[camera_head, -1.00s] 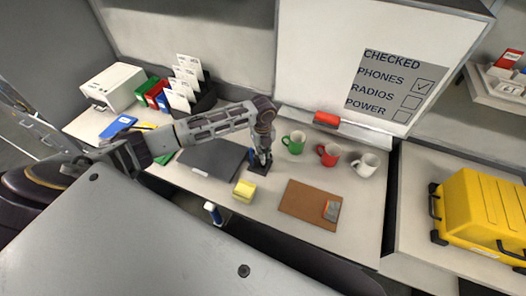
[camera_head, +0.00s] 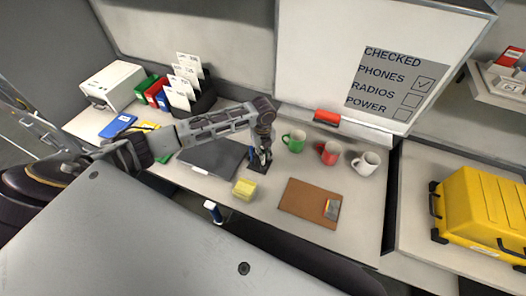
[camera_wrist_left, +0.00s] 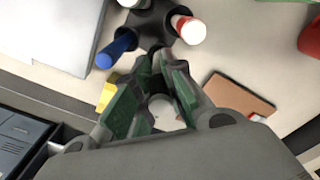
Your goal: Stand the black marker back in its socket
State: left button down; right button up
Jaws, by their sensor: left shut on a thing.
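My left gripper (camera_head: 263,160) is over the small dark marker holder (camera_head: 258,170) on the desk. In the left wrist view the black holder (camera_wrist_left: 152,28) has a blue marker (camera_wrist_left: 117,47) and a white marker with a red band (camera_wrist_left: 190,29) standing in it. My left gripper (camera_wrist_left: 160,75) has its green-padded fingers shut on the black marker (camera_wrist_left: 161,102), which shows as a dark round piece with white beside it. The fingers hide much of it, and I cannot tell whether it touches a socket. My right gripper is not in view.
A yellow block (camera_head: 244,190) and a brown clipboard (camera_head: 309,203) lie in front. Green (camera_head: 294,141), red (camera_head: 329,152) and white (camera_head: 366,163) mugs stand to the right. A closed dark laptop (camera_head: 212,157) is left. Bare desk shows between the clipboard and mugs.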

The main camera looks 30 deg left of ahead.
pick_arm(q)
jog(key=shift+f, duration=0.85)
dwell(0.7)
jog(key=c, duration=1.4)
grip_release()
jog(key=shift+r, duration=0.15)
jog(key=shift+r, duration=5.85)
jog(key=shift+s+f, duration=0.1)
